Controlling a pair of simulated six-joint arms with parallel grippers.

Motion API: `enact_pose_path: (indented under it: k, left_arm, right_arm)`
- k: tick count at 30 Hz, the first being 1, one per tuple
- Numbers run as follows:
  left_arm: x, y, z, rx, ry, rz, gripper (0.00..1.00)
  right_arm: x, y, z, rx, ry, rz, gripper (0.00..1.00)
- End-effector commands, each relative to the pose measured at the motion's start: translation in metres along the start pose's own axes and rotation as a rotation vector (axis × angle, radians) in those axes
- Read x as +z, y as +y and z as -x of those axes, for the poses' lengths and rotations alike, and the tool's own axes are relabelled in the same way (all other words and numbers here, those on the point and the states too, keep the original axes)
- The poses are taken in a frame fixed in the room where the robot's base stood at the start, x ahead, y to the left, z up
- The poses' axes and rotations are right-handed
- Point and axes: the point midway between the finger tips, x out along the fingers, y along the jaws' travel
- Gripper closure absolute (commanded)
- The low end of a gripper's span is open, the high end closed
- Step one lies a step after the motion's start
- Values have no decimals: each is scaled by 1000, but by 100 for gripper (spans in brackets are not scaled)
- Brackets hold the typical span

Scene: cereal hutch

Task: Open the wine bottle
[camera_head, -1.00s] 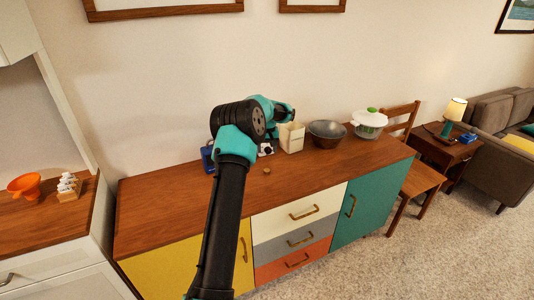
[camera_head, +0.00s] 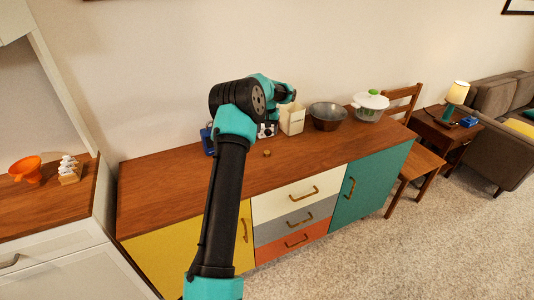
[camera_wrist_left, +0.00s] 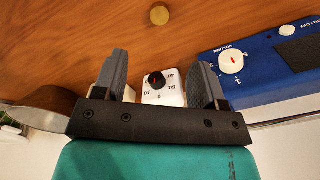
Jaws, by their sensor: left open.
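I cannot make out a wine bottle in either view. A small round brown piece, like a cork or knob (camera_head: 267,153), sits on the sideboard top (camera_head: 190,178); it also shows at the top of the left wrist view (camera_wrist_left: 160,15). My left gripper (camera_wrist_left: 160,62) is open and empty. Its wrist hangs over the back of the sideboard in the head view, where its fingertips are hard to tell. A white timer with a black dial (camera_wrist_left: 157,82) shows between its fingers in the wrist view; I cannot tell its distance. My right gripper is not in view.
A blue device with a white dial (camera_wrist_left: 265,68) stands beside the timer. The sideboard's front is clear.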

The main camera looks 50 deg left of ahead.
Motion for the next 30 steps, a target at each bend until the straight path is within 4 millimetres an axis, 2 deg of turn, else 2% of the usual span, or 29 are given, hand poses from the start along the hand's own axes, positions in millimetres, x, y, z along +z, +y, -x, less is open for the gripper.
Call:
enact_pose_path:
  k: [30]
  left_arm:
    - [11,10,38,-100,-15,-1838,35]
  right_arm:
    - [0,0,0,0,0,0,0]
